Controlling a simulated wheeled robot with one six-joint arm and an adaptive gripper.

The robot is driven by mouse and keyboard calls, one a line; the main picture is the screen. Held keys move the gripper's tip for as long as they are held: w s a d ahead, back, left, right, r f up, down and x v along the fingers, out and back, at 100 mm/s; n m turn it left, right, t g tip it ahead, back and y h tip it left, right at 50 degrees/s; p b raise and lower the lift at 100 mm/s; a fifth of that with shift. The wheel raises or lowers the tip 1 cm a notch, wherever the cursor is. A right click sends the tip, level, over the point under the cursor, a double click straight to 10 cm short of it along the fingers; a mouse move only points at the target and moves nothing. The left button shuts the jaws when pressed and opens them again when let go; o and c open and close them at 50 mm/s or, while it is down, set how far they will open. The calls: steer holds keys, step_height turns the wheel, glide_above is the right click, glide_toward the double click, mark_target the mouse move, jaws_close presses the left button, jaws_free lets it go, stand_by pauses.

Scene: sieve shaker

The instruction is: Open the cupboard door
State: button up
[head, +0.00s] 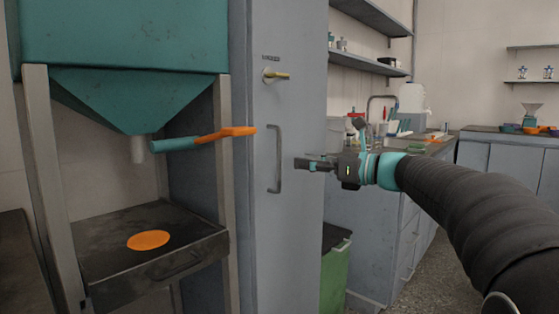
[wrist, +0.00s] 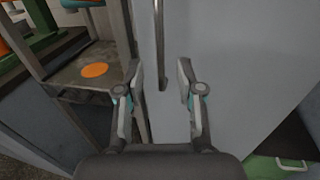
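The cupboard door (head: 290,225) is a tall grey-blue panel in the middle of the head view, and it looks shut. Its handle (head: 278,160) is a dark vertical bar on the left part of the door. A small brass-coloured latch or key (head: 275,75) sits above the handle. My gripper (head: 302,164) is to the right of the handle in the head view, apart from it. In the wrist view my gripper (wrist: 160,78) has its fingers spread and empty. The lower end of the handle (wrist: 162,70) shows between and beyond the fingertips.
A teal hopper (head: 130,60) with an orange-ended lever (head: 225,132) stands left of the door, above a dark tray (head: 110,270) with an orange disc (head: 149,240). A green bin (head: 336,270) stands right of the cupboard. A counter with a sink lies behind it.

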glide_above(279, 191)
steer(key=shift+w, duration=0.3)
jaws_close()
